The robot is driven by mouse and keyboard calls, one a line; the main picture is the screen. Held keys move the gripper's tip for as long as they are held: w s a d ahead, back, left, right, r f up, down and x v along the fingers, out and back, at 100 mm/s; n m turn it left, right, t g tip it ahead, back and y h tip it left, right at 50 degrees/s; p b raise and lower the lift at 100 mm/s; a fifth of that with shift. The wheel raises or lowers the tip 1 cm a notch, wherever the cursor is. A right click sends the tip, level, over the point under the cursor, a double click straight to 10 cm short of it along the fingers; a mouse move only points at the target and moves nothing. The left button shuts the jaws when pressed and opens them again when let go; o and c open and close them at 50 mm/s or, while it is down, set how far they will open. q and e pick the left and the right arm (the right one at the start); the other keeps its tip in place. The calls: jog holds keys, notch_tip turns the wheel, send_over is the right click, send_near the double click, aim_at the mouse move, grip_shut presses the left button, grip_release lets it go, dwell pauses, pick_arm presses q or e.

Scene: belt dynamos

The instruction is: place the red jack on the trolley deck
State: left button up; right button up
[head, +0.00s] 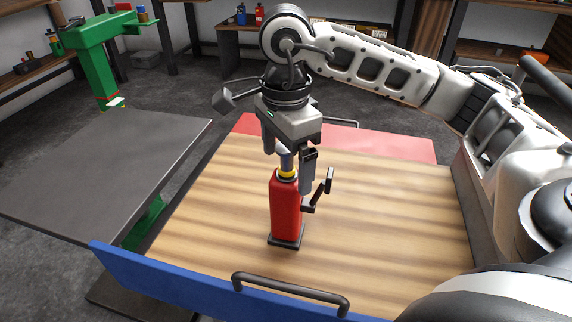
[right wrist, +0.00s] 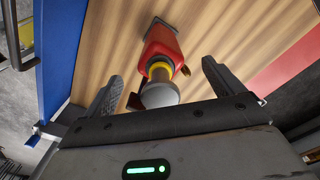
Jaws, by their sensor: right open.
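The red jack (head: 286,208) stands upright on the wooden trolley deck (head: 390,220), its dark base appearing to rest on the boards. It has a yellow collar, a grey top and a dark lever on its right side. My right gripper (head: 289,166) is above it, pointing down and open, with its fingers on either side of the jack's top. In the right wrist view the jack (right wrist: 160,50) shows between the spread fingers of the gripper (right wrist: 163,78), with gaps at both sides. My left gripper is not in view.
The trolley has a blue end panel (head: 200,284) with a dark handle (head: 290,290) in front and a red panel (head: 390,147) behind. A grey table (head: 100,170) stands at left, by a green column (head: 98,65). Shelving lines the back. Most of the deck is bare.

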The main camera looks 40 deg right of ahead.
notch_tip(320, 180, up, 9)
jog(key=shift+f+p, duration=0.15)
jog(key=shift+p, duration=1)
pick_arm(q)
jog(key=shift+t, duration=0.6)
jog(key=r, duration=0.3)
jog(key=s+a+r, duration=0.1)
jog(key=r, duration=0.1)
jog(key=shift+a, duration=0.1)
pick_arm(e)
jog(key=shift+r, duration=0.45)
